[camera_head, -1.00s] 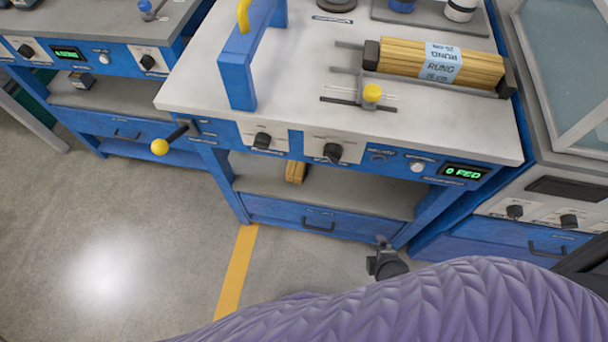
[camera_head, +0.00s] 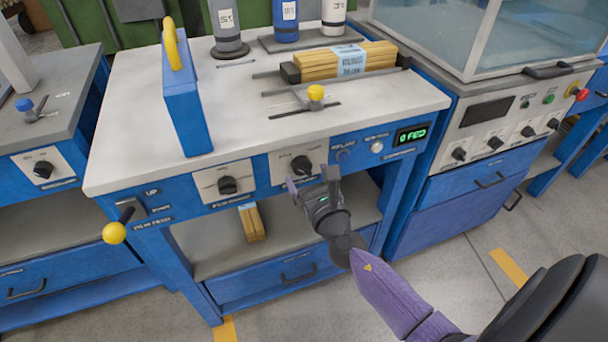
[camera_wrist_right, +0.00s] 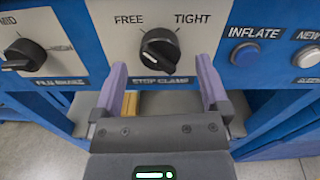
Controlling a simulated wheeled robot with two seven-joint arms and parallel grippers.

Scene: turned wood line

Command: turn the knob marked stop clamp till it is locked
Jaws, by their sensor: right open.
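The stop clamp knob is a black dial on a pale plate on the bench's blue front panel, in the head view (camera_head: 301,165) and in the right wrist view (camera_wrist_right: 160,50). Its plate reads FREE at upper left and TIGHT at upper right, with STOP CLAMP below. The knob's bar looks slanted, with its upper end towards FREE; the exact setting is hard to read. My right gripper (camera_head: 311,181) is open and empty just in front of the knob. In the right wrist view its two purple fingers (camera_wrist_right: 162,78) stand below and either side of the knob, apart from it.
Another black knob (camera_head: 228,185) sits left of the stop clamp, and a blue INFLATE button (camera_wrist_right: 245,54) sits right of it. A yellow-balled lever (camera_head: 114,232) sticks out at the left corner. Bundled rungs (camera_head: 320,66) lie on the bench top.

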